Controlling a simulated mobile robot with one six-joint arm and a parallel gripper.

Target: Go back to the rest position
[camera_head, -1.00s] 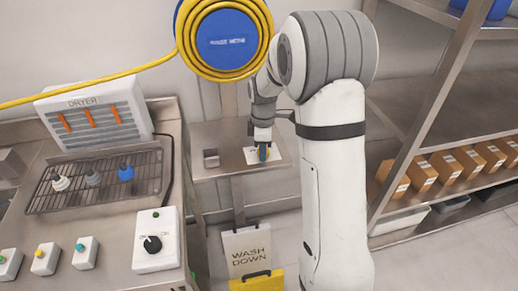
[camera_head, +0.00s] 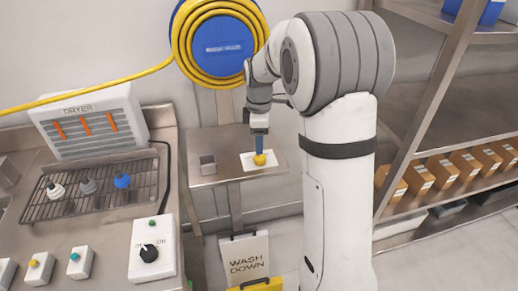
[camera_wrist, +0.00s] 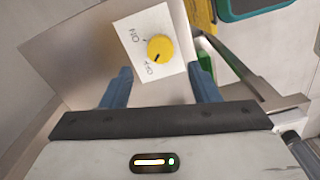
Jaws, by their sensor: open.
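My gripper (camera_head: 259,146) points down over the small steel table (camera_head: 208,178) in the head view. Its blue fingers are open and apart in the wrist view (camera_wrist: 160,88), with nothing held between them. A yellow knob (camera_head: 260,159) on a white plate (camera_head: 247,164) is just beyond the fingertips. In the wrist view the yellow knob (camera_wrist: 160,48) has a dark pointer mark, and the white plate (camera_wrist: 130,40) carries ON and OFF lettering. Whether a fingertip touches the knob cannot be told.
A dryer (camera_head: 92,119) and a wire rack (camera_head: 60,200) with several small nozzle-like parts stand at left, near a control box (camera_head: 153,232). A yellow hose reel (camera_head: 222,50) hangs behind. Shelving with cardboard boxes (camera_head: 468,164) is at right. A WASH DOWN sign (camera_head: 245,252) stands below.

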